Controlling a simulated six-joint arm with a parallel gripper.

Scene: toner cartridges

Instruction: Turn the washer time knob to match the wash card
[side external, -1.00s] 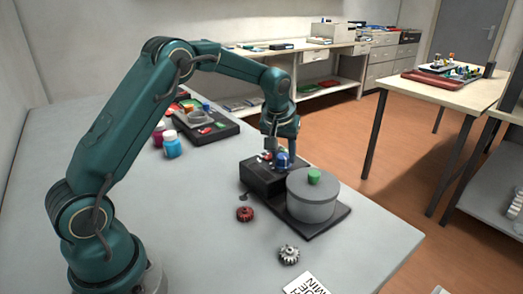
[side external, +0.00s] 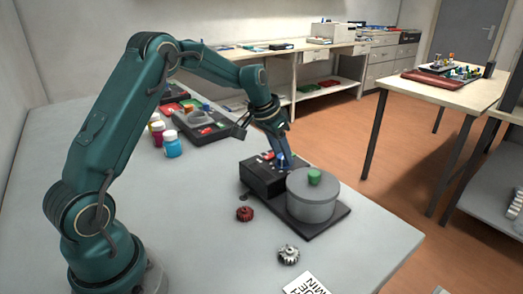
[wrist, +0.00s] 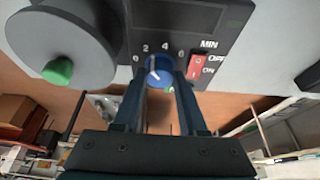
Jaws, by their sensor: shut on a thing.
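A grey drum with a green cap (side external: 314,177) stands right beside the knob. A red OFF/ON switch (wrist: 197,66) is close on the other side. A red gear (side external: 245,214) and a silver gear (side external: 289,254) lie in front. Bottles (side external: 172,145) stand at left.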

